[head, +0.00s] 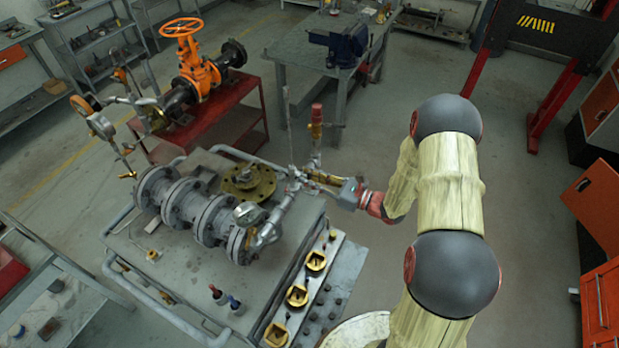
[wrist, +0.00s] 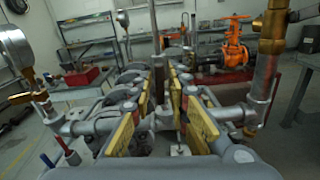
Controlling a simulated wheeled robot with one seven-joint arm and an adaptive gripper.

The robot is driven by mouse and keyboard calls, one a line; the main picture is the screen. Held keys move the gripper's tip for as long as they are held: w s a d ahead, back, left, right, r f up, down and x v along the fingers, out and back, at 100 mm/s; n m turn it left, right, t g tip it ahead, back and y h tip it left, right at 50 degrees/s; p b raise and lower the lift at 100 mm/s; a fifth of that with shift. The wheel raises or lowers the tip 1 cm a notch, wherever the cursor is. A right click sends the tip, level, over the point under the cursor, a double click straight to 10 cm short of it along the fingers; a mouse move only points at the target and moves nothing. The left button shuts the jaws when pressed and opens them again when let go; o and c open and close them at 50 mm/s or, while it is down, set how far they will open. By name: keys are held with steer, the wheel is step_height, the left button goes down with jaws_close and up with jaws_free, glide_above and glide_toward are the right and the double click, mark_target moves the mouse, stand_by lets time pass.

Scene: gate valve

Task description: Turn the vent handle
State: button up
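My gripper (wrist: 162,88) shows in the wrist view with its two yellow-padded fingers spread apart. A thin upright grey bar (wrist: 155,45) stands in line with the gap between the fingertips; it may be the vent handle, but I cannot tell, nor whether a finger touches it. Grey pipework (wrist: 228,113) runs across just ahead of the fingers. In the head view, my gripper (head: 328,186) reaches from the right to a cluster of small pipes and fittings on the valve rig (head: 190,208). The fingertips are small and partly merged with the fittings there.
A red-topped brass fitting (head: 316,122) stands close beside my gripper; a gauge (wrist: 18,45) is at left in the wrist view. An orange valve (head: 195,70) sits on a red stand (head: 225,118). A workbench with a blue vise (head: 348,42) is behind.

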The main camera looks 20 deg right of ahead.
jaws_close()
steer(key=shift+m, duration=0.3)
steer(key=m+p, duration=0.2)
steer(key=shift+r+m, duration=0.1)
steer(key=shift+m, duration=0.3)
steer(key=m+p, duration=0.2)
steer(key=m, duration=0.2)
steer(key=shift+m, duration=0.3)
steer(key=m+p, duration=0.2)
steer(key=m, duration=0.2)
steer(key=shift+p, duration=0.35)
steer(key=shift+m+p, duration=0.9)
steer(key=shift+m, duration=1.6)
